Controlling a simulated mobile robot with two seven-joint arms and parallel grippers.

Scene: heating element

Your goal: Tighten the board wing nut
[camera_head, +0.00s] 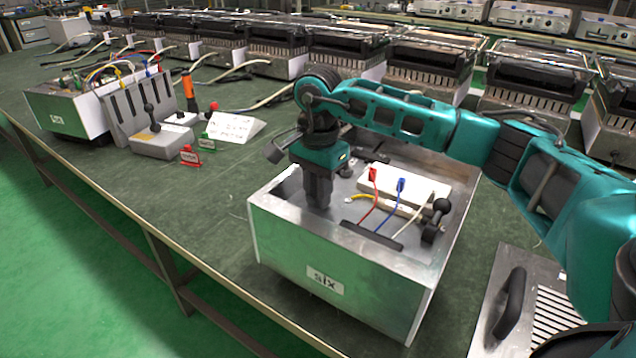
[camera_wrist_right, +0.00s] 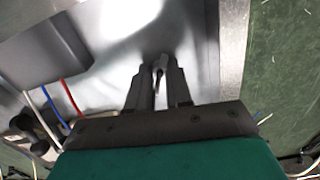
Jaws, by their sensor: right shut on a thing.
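My right gripper (camera_head: 316,205) reaches down into the open metal box (camera_head: 335,268) labelled "six", at its left inner side. In the right wrist view my right gripper (camera_wrist_right: 158,80) has its two fingers closed around a small dark wing nut (camera_wrist_right: 160,68) over the shiny metal floor of the box. In the head view the wing nut is hidden behind the gripper. My left gripper is not in view.
The box also holds a white block with red (camera_head: 372,174) and blue (camera_head: 401,185) connectors, wires, and a black knobbed part (camera_head: 437,215). A grey fixture (camera_head: 163,142), small red and green signs and a white panel (camera_head: 234,127) stand to the left. A slotted metal plate with a black handle (camera_head: 511,302) lies at right.

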